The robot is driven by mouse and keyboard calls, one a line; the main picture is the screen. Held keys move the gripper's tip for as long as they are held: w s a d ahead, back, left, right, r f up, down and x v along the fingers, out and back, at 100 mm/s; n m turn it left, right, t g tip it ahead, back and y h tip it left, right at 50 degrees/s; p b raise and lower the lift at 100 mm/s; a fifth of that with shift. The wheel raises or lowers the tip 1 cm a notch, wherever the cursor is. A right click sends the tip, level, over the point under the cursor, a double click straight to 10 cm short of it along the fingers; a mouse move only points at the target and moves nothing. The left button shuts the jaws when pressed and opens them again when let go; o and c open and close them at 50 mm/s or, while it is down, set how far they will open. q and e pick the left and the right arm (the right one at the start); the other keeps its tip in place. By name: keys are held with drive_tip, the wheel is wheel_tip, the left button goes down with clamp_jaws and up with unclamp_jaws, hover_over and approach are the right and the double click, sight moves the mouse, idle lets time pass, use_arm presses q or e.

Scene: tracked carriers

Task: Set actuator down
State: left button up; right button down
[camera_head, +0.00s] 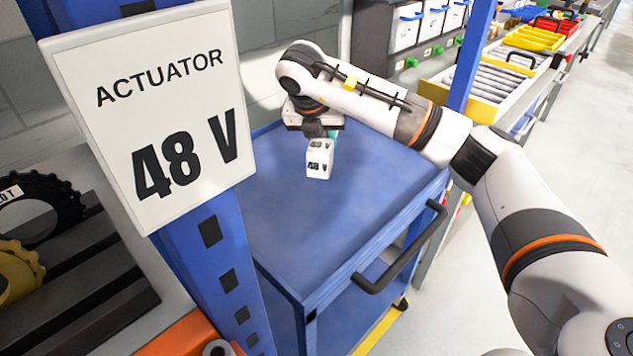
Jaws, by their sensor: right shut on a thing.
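The actuator (319,164) is a small white box marked "48 V". It hangs below my right gripper (318,133), which is shut on it, over the far part of the blue cart's top (330,215). I cannot tell whether the box touches the cart top. The gripper fingers are mostly hidden by the wrist and the box. A white sign (150,110) reading "ACTUATOR 48 V" stands large at the left on a blue post. My left gripper is not in view.
The cart has a black handle (400,250) on its right side. Its top is otherwise bare. A blue post (222,270) stands at the left, beside a dark rack with toothed wheels (50,205). A bench with trays and bins (490,75) runs along the back right.

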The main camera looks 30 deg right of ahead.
sight(314, 151)
drive_tip(key=shift+w+d+r+m+g, duration=0.15)
drive_tip(key=shift+w+r+m+g, duration=0.15)
drive_tip(key=shift+m, duration=0.6)
drive_tip(key=shift+f+b, duration=0.2)
drive_tip(key=shift+b, duration=0.1)
wheel_tip(314, 151, down, 9)
drive_tip(key=shift+d+f, duration=0.1)
drive_tip(key=c, duration=1.1)
unclamp_jaws()
drive_tip(key=shift+s+f, duration=0.1)
drive_tip(key=shift+o, duration=0.2)
drive_tip(key=v, duration=0.7)
drive_tip(key=shift+a+r, duration=0.25)
drive_tip(key=shift+r, duration=0.05)
